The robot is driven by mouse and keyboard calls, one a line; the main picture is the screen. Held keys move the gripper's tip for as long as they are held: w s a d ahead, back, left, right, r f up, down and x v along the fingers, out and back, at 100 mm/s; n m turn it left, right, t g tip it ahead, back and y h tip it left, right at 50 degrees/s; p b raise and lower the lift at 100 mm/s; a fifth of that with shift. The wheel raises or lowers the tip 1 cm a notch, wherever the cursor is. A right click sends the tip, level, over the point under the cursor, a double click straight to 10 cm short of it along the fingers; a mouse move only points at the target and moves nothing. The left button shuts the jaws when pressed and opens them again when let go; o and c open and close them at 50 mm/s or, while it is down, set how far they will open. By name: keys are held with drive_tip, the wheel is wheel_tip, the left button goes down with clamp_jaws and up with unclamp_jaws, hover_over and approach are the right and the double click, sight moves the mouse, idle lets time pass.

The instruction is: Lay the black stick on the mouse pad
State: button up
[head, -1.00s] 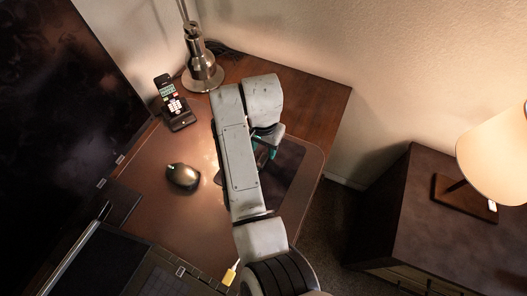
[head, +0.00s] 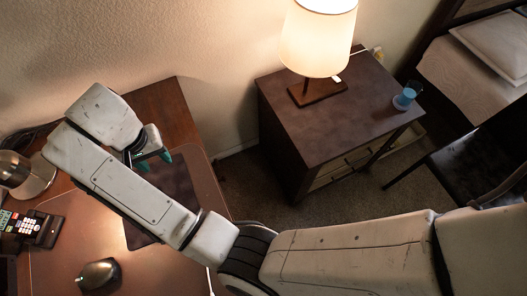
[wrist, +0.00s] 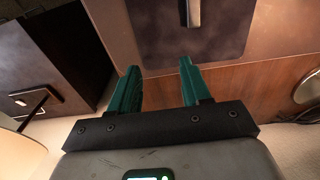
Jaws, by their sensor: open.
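The mouse pad is a dark rectangle (head: 182,182) on the brown desk blotter, partly hidden by my arm in the head view. It also shows at the top of the wrist view (wrist: 225,30). A slim dark bar with pale edges, seemingly the black stick (wrist: 194,12), appears over the pad there, cut off by the frame's top edge. I cannot tell whether it touches the pad. My gripper (wrist: 160,66) is open with nothing between its teal fingers. In the head view my gripper (head: 154,160) is by the pad's far edge.
A nightstand (head: 330,125) with a lit lamp (head: 318,40) and a blue glass (head: 405,97) stands right, beyond a floor gap.

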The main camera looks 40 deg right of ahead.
drive_tip(key=s+d+f+n, duration=0.1)
drive_tip(key=s+d+f, duration=0.25)
drive_tip(key=d, duration=0.35)
drive_tip(key=s+d+f+h, duration=0.1)
drive_tip(key=s+d+f, duration=0.1)
drive_tip(key=s+d, duration=0.45)
drive_tip(key=s+d+f+n, duration=0.1)
drive_tip(key=s+d+f, duration=0.1)
drive_tip(key=d, duration=0.7)
drive_tip(key=s+d+f+n+y, duration=0.1)
drive_tip(key=s+d, duration=0.1)
drive_tip(key=s, duration=1.6)
drive_tip(key=shift+f+n, duration=0.25)
drive_tip(key=shift+n, duration=0.15)
